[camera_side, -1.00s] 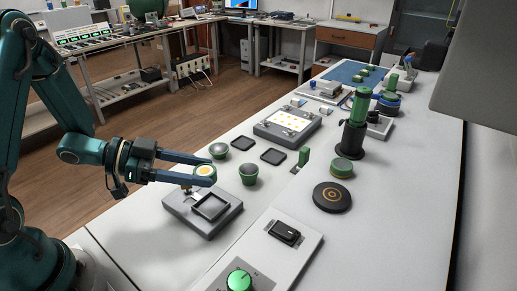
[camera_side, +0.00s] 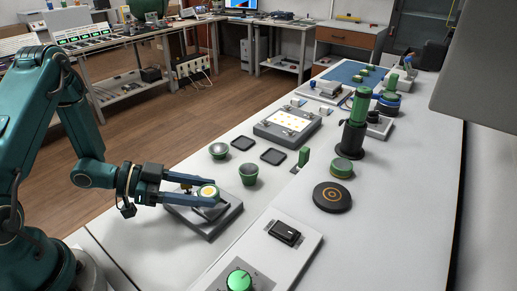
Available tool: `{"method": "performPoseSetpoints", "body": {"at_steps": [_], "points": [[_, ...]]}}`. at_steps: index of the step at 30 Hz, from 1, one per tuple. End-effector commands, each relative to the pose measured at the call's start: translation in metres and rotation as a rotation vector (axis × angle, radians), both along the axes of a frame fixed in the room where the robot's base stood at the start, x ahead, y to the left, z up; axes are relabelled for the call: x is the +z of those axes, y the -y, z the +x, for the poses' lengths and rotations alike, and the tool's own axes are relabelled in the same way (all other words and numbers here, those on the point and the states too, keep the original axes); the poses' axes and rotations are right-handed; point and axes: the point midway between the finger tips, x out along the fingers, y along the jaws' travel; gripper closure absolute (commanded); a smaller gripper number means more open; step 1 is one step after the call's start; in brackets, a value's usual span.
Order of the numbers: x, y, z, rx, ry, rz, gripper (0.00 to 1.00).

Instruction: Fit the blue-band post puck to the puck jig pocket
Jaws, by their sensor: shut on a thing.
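My gripper (camera_side: 211,195) is shut on a small round puck (camera_side: 208,191) with a pale yellow disc on its top. I cannot make out a blue band on it from here. The puck jig (camera_side: 230,217) is a grey block on the white bench, at the lower left. The puck and the fingers are over the jig and cover most of its square pocket. I cannot tell whether the puck touches the pocket or hangs just above it.
A panel with a green knob (camera_side: 239,280) and a black switch (camera_side: 286,232) lies to the right. A dark post (camera_side: 352,138) stands farther right.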

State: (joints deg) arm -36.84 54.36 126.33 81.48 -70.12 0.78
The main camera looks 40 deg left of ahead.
Motion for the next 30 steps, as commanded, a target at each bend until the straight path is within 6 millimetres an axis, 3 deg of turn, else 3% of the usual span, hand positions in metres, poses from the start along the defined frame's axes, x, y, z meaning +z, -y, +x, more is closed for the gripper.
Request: {"method": "performPoseSetpoints", "body": {"at_steps": [18, 30], "points": [[0.000, 0.000, 0.000, -0.001, 0.000, 0.000, 1.00], [-0.012, 0.000, 0.000, 0.001, -0.001, -0.001, 1.00]]}}
